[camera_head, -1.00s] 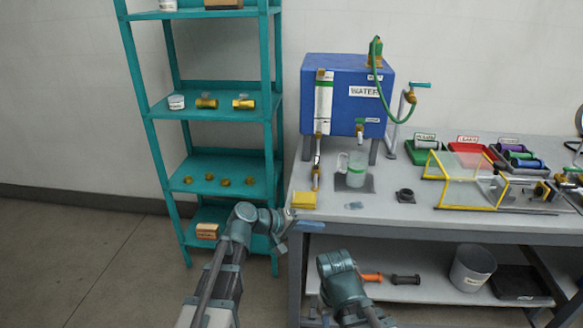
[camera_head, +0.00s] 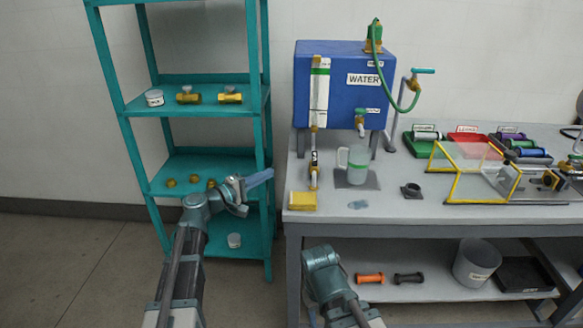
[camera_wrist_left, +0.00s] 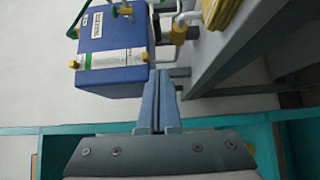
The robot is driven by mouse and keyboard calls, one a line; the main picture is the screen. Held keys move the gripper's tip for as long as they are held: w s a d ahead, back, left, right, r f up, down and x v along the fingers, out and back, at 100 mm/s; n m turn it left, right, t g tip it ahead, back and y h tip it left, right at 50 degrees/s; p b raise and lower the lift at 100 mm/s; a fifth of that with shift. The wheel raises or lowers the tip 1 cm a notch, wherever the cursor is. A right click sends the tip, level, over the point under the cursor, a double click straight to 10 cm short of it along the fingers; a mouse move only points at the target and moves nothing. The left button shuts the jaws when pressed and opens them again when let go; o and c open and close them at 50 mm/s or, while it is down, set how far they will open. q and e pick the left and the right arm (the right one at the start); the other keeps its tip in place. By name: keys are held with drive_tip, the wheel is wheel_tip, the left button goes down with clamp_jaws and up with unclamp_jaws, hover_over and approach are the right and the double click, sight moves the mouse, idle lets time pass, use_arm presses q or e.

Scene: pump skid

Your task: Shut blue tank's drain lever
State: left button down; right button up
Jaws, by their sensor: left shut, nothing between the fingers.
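The blue tank (camera_head: 344,92) marked WATER stands on legs at the back left of the bench. My left gripper (camera_head: 264,176) is shut and empty, left of the bench and in front of the teal shelf, apart from the tank. In the left wrist view, the closed fingers (camera_wrist_left: 160,100) point towards the tank (camera_wrist_left: 112,35) and brass fittings (camera_wrist_left: 178,36). My right gripper is out of view.
The teal shelf (camera_head: 200,106) with brass valves stands close to my left gripper.

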sight(315, 161)
use_arm(q)
drive_tip(key=x, duration=0.9)
drive_tip(key=shift+w+d, duration=0.15)
drive_tip(key=shift+w, duration=0.1)
drive_tip(key=d, duration=0.3)
drive_tip(key=shift+d, duration=0.6)
drive_tip(key=shift+s, duration=0.1)
drive_tip(key=shift+s+d+n+t+y, duration=0.1)
drive_tip(key=shift+d+n+t+y, duration=0.1)
drive_tip(key=shift+n+t+y, duration=0.15)
